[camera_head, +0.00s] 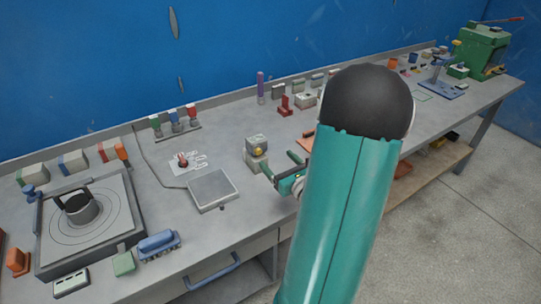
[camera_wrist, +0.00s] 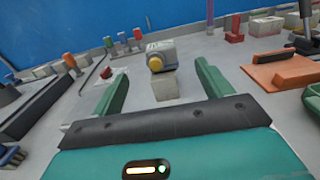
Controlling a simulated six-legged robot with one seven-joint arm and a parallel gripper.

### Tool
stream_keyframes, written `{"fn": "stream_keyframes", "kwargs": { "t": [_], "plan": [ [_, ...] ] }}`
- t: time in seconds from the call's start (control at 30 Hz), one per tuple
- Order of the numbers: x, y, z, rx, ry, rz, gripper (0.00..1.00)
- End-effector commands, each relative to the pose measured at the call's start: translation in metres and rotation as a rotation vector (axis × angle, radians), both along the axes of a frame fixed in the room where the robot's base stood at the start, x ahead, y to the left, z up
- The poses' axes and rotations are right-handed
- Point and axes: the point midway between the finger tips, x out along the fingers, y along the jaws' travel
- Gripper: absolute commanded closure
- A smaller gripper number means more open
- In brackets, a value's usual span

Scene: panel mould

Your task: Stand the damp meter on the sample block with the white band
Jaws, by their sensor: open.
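A grey boxy device with a yellow knob, seemingly the damp meter (camera_head: 257,142), is on the bench just beyond my gripper. It also shows in the wrist view (camera_wrist: 158,48). A pale grey block (camera_wrist: 166,88) is directly below and in front of it; I cannot tell whether the device rests on it. No white band shows clearly on this block. My gripper (camera_head: 277,159) is open and empty. In the wrist view its green fingers (camera_wrist: 160,70) stand either side of the block and device, apart from both. Which block bears the white band is too small to tell.
A flat grey plate (camera_head: 213,190) lies left of my gripper, near a red-knobbed item (camera_head: 183,160). Several small blocks line the back by the blue wall. A turntable-like unit (camera_head: 90,220) is at the left. An orange piece (camera_wrist: 283,70) lies right of the fingers.

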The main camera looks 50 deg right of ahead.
Motion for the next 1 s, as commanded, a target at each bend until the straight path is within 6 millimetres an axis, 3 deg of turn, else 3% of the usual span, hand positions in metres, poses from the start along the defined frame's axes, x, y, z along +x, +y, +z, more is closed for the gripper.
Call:
{"fn": "stream_keyframes", "kwargs": {
  "t": [0.23, 0.37, 0.47, 0.5, 0.63, 0.7, 0.8, 0.9, 1.0],
  "plan": [
    [-0.002, 0.004, 0.001, -0.005, 0.002, 0.012, 0.22],
    [0.020, 0.036, 0.016, -0.068, 0.026, 0.145, 0.22],
    [0.047, 0.097, 0.035, -0.189, 0.075, 0.377, 0.22],
    [0.055, 0.127, 0.043, -0.256, 0.100, 0.488, 0.22],
    [0.061, 0.225, 0.059, -0.512, 0.185, 0.855, 0.22],
    [0.053, 0.270, 0.063, -0.670, 0.226, 1.037, 0.22],
    [0.031, 0.320, 0.065, -0.916, 0.281, 1.271, 0.22],
    [0.005, 0.353, 0.066, -1.194, 0.328, 1.471, 0.22],
    [-0.020, 0.371, 0.069, -1.497, 0.363, 1.630, 0.22]
  ]
}}
